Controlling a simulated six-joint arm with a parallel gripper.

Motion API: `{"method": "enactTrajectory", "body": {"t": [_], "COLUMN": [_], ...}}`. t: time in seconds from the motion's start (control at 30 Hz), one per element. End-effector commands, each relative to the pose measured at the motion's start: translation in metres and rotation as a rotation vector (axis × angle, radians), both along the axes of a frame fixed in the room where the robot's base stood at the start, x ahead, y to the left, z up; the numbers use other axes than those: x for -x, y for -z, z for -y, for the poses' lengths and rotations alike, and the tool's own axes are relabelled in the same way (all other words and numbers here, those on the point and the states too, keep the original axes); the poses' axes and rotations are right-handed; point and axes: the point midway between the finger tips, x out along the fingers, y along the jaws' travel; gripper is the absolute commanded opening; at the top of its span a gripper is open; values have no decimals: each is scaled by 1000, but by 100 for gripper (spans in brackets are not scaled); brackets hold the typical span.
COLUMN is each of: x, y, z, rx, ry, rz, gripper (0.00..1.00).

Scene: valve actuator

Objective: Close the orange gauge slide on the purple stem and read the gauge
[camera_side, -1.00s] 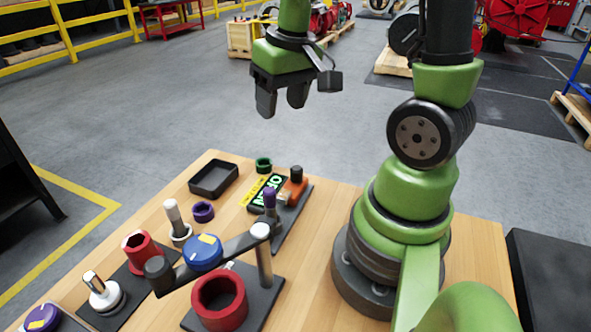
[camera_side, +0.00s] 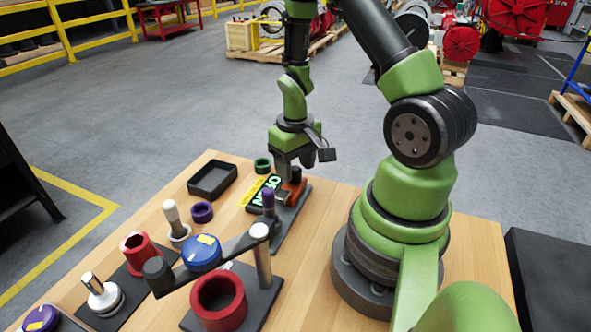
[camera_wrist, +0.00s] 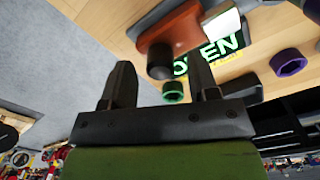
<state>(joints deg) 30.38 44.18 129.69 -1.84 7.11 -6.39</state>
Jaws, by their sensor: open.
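The orange gauge slide (camera_side: 299,191) sits on a dark base plate near the back of the wooden table. Its black knob (camera_wrist: 160,62) shows in the wrist view, lined up between my fingertips. My gripper (camera_side: 292,174) is open, pointing down at the slide; its fingers (camera_wrist: 158,62) frame the knob without visibly closing on it. The gauge sign (camera_side: 264,190) beside the slide reads OPEN in green; it also shows in the wrist view (camera_wrist: 222,45).
A green ring (camera_side: 262,165), purple ring (camera_side: 202,212) and black tray (camera_side: 213,180) lie behind. A red socket (camera_side: 140,251) and white-based pegs stand at left.

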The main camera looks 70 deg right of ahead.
Motion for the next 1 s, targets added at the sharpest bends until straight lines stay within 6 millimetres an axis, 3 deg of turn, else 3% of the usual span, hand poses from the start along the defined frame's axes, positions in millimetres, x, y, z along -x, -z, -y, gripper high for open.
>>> {"method": "enactTrajectory", "body": {"t": [0.2, 0.47, 0.67, 0.83, 1.0], "x": [0, 0, 0, 0, -1], "y": [14, 15, 15, 15, 15], "z": [0, 0, 0, -3, -25], "rx": [0, 0, 0, 0, 0], "ry": [1, 1, 1, -2, -7], "rz": [-1, 1, 1, 0, 0], "gripper": [55, 55, 15, 16, 16]}}
